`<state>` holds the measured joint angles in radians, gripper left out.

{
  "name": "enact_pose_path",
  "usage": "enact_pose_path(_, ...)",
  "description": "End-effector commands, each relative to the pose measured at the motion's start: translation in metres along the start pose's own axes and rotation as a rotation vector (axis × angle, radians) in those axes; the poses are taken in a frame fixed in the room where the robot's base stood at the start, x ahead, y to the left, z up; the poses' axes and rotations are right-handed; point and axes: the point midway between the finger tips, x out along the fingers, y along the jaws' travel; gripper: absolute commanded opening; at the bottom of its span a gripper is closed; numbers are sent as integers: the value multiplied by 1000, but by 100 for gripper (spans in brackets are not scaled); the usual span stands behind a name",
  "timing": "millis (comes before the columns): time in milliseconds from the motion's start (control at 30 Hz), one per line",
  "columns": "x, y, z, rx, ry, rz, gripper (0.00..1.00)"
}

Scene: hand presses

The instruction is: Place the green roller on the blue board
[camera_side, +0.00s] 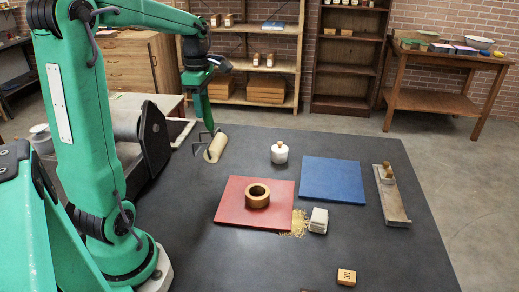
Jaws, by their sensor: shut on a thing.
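My gripper (207,147) is at the far left part of the dark table, pointing down. It is shut on a pale tan cylinder (217,147), which looks like a roller and is tilted in the picture. I cannot tell whether the cylinder touches the table. I see no roller that is clearly green. The blue board (333,180) lies flat to the right of my gripper, well apart from it, with nothing on it.
A red board (229,207) bearing a wooden ring (257,195) lies left of the blue board. A white jar (279,154) stands behind. A grey-white block (318,221) sits by yellow grains. A narrow tray (394,208) lies right; a small wooden block (346,277) is in front.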

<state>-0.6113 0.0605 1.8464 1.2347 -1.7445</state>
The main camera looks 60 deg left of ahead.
Motion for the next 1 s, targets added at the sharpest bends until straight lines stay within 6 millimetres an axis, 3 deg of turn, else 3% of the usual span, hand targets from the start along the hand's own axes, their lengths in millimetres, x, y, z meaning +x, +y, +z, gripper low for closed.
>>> enact_pose_path(267,-1,6,13,91,-1,4,0)
enact_pose_path(467,0,16,44,298,-1,10,0)
enact_pose_path(1000,4,31,179,1144,2,77,0)
